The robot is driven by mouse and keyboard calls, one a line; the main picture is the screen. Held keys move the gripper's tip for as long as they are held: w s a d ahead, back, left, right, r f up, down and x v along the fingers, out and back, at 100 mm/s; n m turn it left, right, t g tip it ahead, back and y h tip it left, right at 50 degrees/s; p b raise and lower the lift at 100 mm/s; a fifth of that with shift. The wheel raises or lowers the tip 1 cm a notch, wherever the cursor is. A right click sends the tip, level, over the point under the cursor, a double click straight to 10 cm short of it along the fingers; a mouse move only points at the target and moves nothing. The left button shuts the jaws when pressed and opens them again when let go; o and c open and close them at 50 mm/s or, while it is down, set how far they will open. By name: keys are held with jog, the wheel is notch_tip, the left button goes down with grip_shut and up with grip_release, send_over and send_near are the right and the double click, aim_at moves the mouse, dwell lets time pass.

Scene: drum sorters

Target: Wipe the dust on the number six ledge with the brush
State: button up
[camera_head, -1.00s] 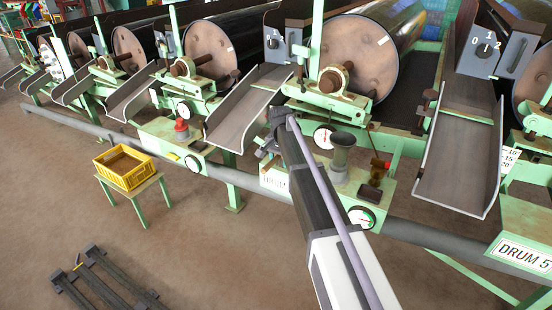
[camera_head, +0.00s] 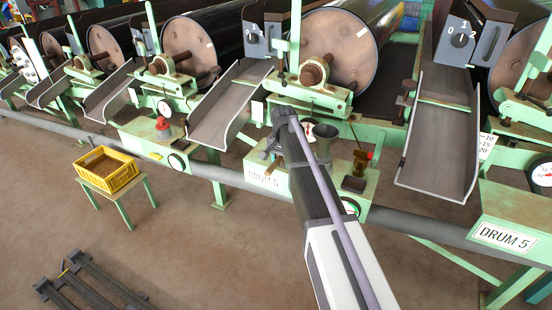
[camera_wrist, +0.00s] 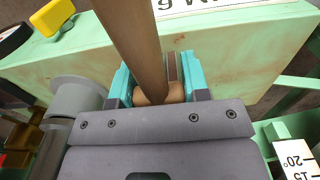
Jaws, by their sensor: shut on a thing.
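My gripper (camera_wrist: 155,82) has teal fingers shut on a brown wooden handle (camera_wrist: 135,40), which I take to be the brush's. Its bristle end is out of the wrist view. Under it is a pale green ledge (camera_wrist: 225,65) with faint brownish patches that may be dust. A white label (camera_wrist: 185,8), upside down and cut off, shows a 6 and an M at the top edge. In the head view my gripper (camera_head: 271,148) is over the left part of that green ledge (camera_head: 285,178), above its partly hidden DRUM label (camera_head: 263,177). The brush cannot be made out there.
A grey funnel cup (camera_head: 322,142) and a brass fitting (camera_head: 360,160) stand on the ledge right of my arm. A sloping chute (camera_head: 225,110) is at left, another (camera_head: 440,140) at right. A yellow crate (camera_head: 107,170) sits on a small green stand.

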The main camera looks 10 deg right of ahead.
aim_at(255, 158)
jog(key=shift+s+d+r, duration=0.1)
jog(key=shift+d, duration=0.05)
jog(key=shift+w+a, duration=1.25)
jog(key=shift+a, duration=0.1)
jog(key=shift+a+f, duration=0.1)
jog(key=shift+f, duration=0.1)
jog(key=shift+c, duration=0.4)
jog(key=shift+w+a+r, duration=0.1)
jog(key=shift+w+a, duration=1.2)
jog(key=shift+a, duration=0.15)
jog(key=shift+w+a, duration=1.3)
jog(key=shift+a, duration=0.15)
notch_tip(255, 158, up, 9)
jog(key=p, duration=0.9)
